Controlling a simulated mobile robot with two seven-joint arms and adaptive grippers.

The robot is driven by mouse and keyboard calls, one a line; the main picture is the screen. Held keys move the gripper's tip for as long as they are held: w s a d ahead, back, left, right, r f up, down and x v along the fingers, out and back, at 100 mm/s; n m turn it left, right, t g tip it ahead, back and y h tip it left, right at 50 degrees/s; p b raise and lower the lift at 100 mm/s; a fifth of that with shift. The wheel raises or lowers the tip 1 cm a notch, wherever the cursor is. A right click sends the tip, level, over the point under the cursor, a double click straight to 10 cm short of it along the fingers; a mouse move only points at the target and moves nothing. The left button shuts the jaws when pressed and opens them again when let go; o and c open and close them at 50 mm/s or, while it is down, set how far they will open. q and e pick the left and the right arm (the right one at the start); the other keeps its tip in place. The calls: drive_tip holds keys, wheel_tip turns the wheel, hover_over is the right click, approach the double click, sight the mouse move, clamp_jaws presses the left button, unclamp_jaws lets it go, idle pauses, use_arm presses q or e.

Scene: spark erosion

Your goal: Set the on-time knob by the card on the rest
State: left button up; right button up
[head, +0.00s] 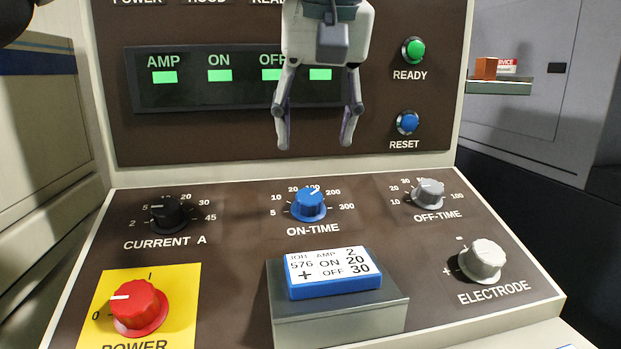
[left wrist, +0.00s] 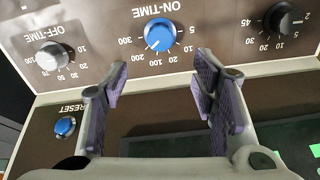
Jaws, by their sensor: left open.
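The card (head: 327,265) lies on a blue block on the grey rest (head: 340,318) and reads JOB 576 +, AMP 2, ON 20, OFF 30. My left gripper (head: 315,138) is open and empty, in front of the upright display panel, above the on-time knob in the head view. In the left wrist view its fingers (left wrist: 160,95) are apart, with the knob beyond them. My right gripper is not in view.
The black current knob (head: 167,214) is left of the on-time knob, the grey off-time knob (head: 428,193) right. The electrode knob (head: 482,261), red power knob (head: 139,307), green ready button (head: 413,50) and blue reset button (head: 407,122) surround the area. The rest rises from the panel's front.

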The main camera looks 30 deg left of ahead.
sight(309, 197)
use_arm(q)
drive_tip(key=x, duration=1.1)
drive_tip(key=shift+s+f, duration=0.3)
drive_tip(key=c, duration=1.2)
